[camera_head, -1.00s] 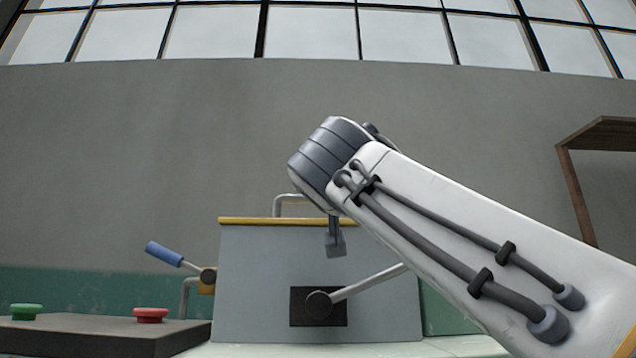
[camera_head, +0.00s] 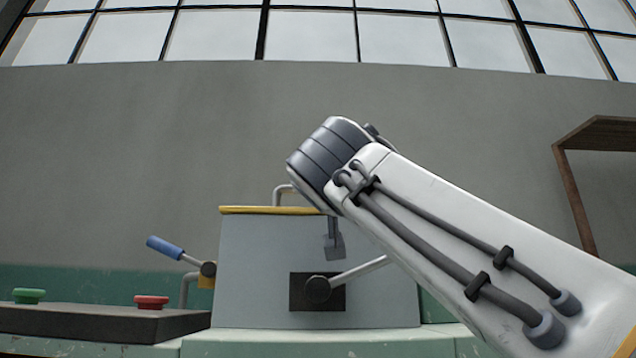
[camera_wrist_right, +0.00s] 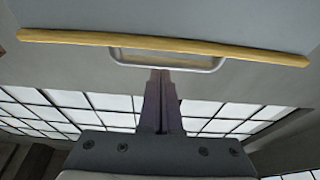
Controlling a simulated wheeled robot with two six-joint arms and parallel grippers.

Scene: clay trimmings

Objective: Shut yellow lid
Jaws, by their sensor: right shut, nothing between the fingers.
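The yellow edge (camera_head: 265,210) of the lid runs along the top of a grey box (camera_head: 250,270); I cannot tell from here whether the lid sits fully down. A metal handle (camera_head: 284,190) rises behind this edge, partly hidden by my right arm. In the right wrist view the yellow edge (camera_wrist_right: 220,48) and the handle (camera_wrist_right: 205,65) lie across the top. My right gripper (camera_wrist_right: 162,78) is shut and empty, its tips close to the handle in that picture; contact is unclear. In the head view the gripper (camera_head: 334,247) shows small before the box front. My left gripper is out of view.
A grey lever (camera_head: 355,273) sticks out from a dark plate on the box front. A blue-handled lever (camera_head: 165,247) is at the box's left. A dark panel (camera_head: 90,318) at left carries a green button (camera_head: 28,296) and a red button (camera_head: 152,302). A brown frame (camera_head: 575,200) stands at right.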

